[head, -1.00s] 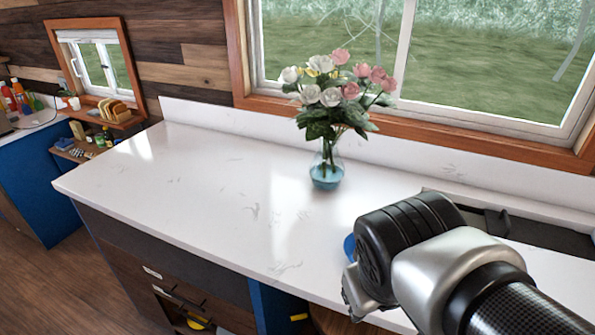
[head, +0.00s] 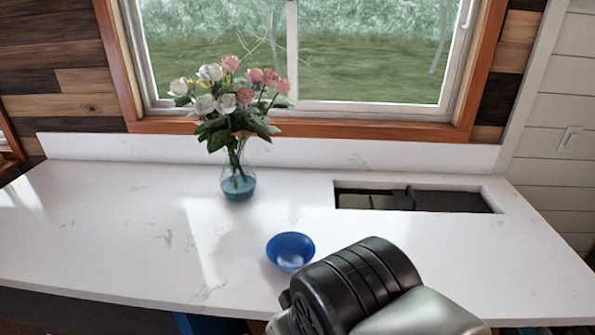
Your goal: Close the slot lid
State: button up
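A rectangular slot (head: 487,184) is cut into the white counter at the right, near the back wall. A flat dark panel (head: 452,201), which looks like the slot lid, fills the right part of the opening. The left part shows dark grey surfaces at a different level, with a small dark upright piece near the middle. I cannot tell exactly how far the lid covers the slot. My arm reaches in from the bottom right, in front of the slot and apart from it. My gripper is not visible; the arm's black joint and the frame edge hide that area.
A blue bowl (head: 291,251) stands on the counter (head: 110,230) just left of my arm. A glass vase (head: 238,183) of pink and white roses stands left of the slot. The counter's left side and the area right of my arm are clear. A window is behind.

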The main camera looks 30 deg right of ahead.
aim_at(408, 199)
jog(key=z, duration=1.9)
jog(key=i+l+z, duration=0.2)
jog(key=i+z, duration=0.25)
jog(key=i+l+z, duration=0.1)
jog(key=i+z, duration=0.35)
jog(key=k, duration=0.1)
